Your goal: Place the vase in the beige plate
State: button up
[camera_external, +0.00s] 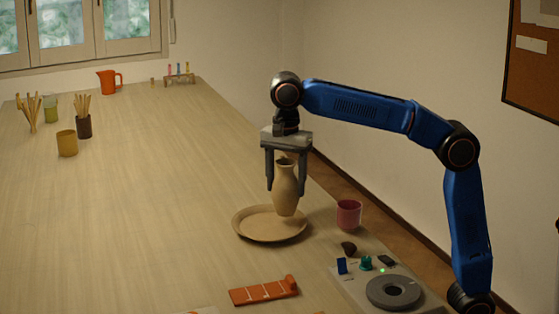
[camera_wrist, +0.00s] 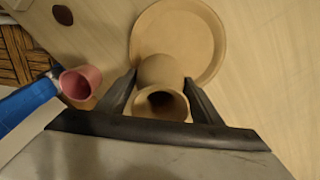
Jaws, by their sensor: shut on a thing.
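The tan vase (camera_external: 286,189) is upright between the fingers of my gripper (camera_external: 285,185), which is shut on it. Its base overlaps the beige plate (camera_external: 243,232) in the external view; whether it touches the plate I cannot tell. In the wrist view my gripper (camera_wrist: 160,95) has one finger on each side of the vase (camera_wrist: 160,72), with its round mouth facing the camera. The plate (camera_wrist: 205,35) shows behind the vase, mostly up and to the right of it. The part of the plate behind the vase is hidden.
A pink cup (camera_external: 348,214) stands close to the plate's right. An orange rack (camera_external: 263,291) and a grey panel with a round disc (camera_external: 393,291) are in front. Cups with sticks and an orange jug (camera_external: 108,82) stand far left. The table's middle left is clear.

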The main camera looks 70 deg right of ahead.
aim_at(286, 162)
jog(key=shift+f, duration=1.4)
jog(key=o, duration=1.4)
jog(key=shift+f, duration=0.15)
jog(key=shift+r, duration=3.9)
